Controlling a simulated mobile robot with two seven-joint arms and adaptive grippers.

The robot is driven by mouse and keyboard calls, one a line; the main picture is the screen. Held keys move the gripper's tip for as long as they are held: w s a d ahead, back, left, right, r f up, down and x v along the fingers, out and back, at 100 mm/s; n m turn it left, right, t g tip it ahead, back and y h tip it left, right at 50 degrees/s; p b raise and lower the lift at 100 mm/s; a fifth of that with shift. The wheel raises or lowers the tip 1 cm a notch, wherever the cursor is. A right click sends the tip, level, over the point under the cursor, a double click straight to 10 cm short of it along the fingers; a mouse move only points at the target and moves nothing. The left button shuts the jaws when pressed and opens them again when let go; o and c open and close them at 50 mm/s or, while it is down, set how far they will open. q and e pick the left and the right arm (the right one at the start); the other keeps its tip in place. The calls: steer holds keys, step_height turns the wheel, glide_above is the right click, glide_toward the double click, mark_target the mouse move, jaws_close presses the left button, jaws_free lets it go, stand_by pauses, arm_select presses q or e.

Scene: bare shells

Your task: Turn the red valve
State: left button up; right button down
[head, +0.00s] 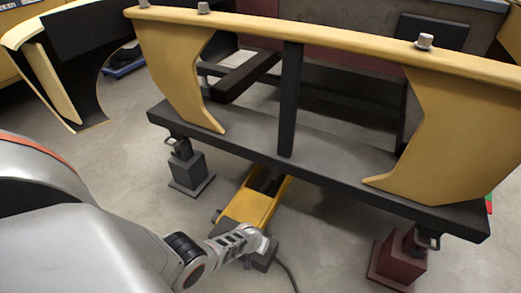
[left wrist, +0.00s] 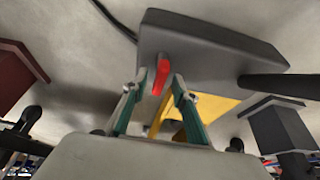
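The red valve (left wrist: 162,78) is a small upright handle on the underside or face of a dark grey box (left wrist: 195,45) in the left wrist view. My left gripper (left wrist: 160,84) has its two green-padded fingers on either side of the handle, with the fingertips apart. A narrow gap seems to show beside the handle, so I see no clear grip. In the head view my left gripper (head: 258,243) is at the dark box, low near the floor, and the valve is hidden there. My right gripper is in neither view.
A yellow jack body (head: 247,203) lies just behind the box, and a dark cable (head: 289,275) runs from it. A yellow-and-black frame (head: 330,165) stands above, on a grey support (head: 190,170) and a dark red support (head: 398,262). Open floor lies to the left.

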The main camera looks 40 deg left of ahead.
arm_select(q)
steer(key=shift+r, duration=0.15)
steer(key=shift+s+d+r, duration=0.15)
steer(key=shift+s+r, duration=0.1)
steer(key=shift+r, duration=0.4)
steer(key=a+v, duration=0.1)
steer(key=v, duration=0.9)
steer(key=shift+s+d, duration=0.2)
steer(key=shift+d, duration=0.25)
steer(key=shift+r, duration=0.15)
